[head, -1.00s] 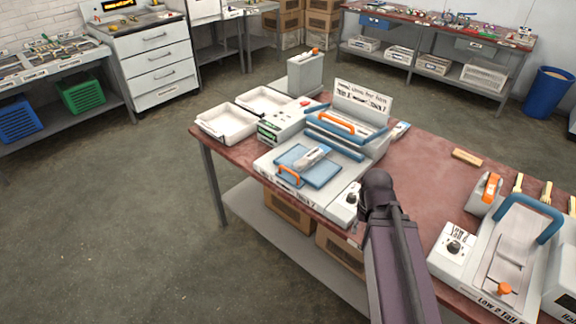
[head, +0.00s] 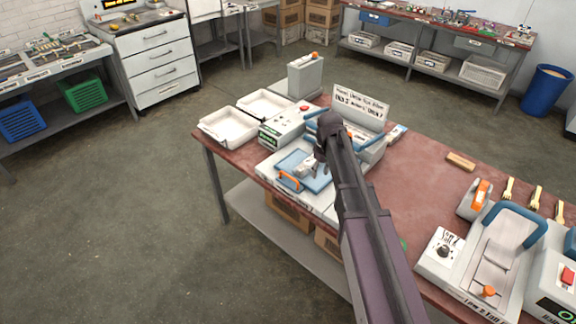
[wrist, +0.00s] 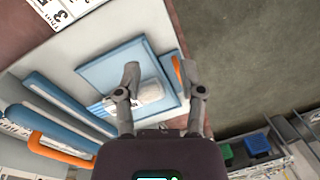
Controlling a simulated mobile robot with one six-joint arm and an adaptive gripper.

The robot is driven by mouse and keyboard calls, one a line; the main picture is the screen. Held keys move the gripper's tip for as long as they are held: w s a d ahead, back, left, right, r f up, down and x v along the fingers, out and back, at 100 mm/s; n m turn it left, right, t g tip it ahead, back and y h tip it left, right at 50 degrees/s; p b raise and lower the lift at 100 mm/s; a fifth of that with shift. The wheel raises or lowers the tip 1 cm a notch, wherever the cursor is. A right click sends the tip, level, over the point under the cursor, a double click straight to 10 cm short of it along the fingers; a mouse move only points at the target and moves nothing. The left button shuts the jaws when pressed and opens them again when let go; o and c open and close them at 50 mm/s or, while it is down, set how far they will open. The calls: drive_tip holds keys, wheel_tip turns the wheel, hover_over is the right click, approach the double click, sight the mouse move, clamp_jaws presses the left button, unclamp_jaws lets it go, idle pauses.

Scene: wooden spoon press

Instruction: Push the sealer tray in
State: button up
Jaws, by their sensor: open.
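The sealer tray (head: 292,162) is a flat blue tray with an orange handle (head: 290,182) at its front edge. It sits out in front of the white sealer, with a pale packet (head: 305,168) on it. In the wrist view the tray (wrist: 105,72) lies below my gripper (wrist: 162,84). The fingers are spread, with the packet (wrist: 150,92) showing between them and the orange handle (wrist: 177,70) near the right finger. Whether a finger touches anything is unclear. In the head view my gripper (head: 322,163) is over the tray's right part, and my arm hides much of the sealer.
Two white bins (head: 228,127) stand at the sealer's left on the red-brown table (head: 400,180). A sign (head: 360,108) rises behind the sealer. At right stands another press with a blue handle (head: 520,218), near wooden forks (head: 535,197). The table between is mostly clear.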

drive_tip(key=w+a+r+n+p, duration=0.3)
drive_tip(key=w+a+r+n, duration=0.1)
drive_tip(key=w+a, duration=0.6)
drive_tip(key=shift+r+g+p, duration=0.4)
drive_tip(key=shift+r, duration=0.05)
drive_tip(key=shift+f, duration=0.2)
drive_tip(key=b, duration=1.4)
approach(288, 172)
drive_tip(key=s+f, duration=0.1)
drive_tip(key=s, duration=0.1)
drive_tip(key=s+f, duration=0.4)
drive_tip(key=shift+a, duration=0.3)
drive_tip(key=shift+c, duration=0.2)
clamp_jaws()
